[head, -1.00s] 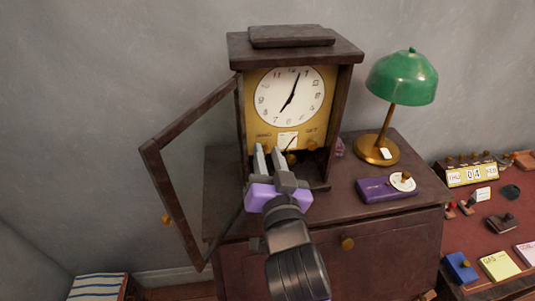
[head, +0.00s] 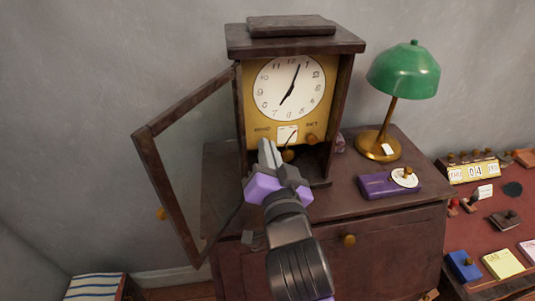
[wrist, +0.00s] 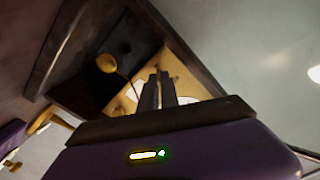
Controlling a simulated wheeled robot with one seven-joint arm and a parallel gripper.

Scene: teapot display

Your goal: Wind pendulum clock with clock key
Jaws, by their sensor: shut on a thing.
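The pendulum clock (head: 333,95) stands on the cabinet with its glass door (head: 158,180) swung open to the left. Its white dial (head: 275,100) sits above a gold panel marked WIND and SET. A brass knob (head: 311,139) is under SET. The round brass pendulum bob (head: 288,156) hangs lower and also shows in the wrist view (wrist: 106,63). My gripper (head: 265,146) is inside the clock front, just below WIND. Its fingers are closed together there on a small brass piece, apparently the clock key, which they mostly hide. In the wrist view the fingertips (wrist: 158,78) point at the gold panel.
A green lamp (head: 402,70) and a purple box (head: 375,186) with a white disc on it stand right of the clock on the cabinet (head: 415,222). A lower red desk at far right holds a calendar (head: 472,173), stamps and notepads.

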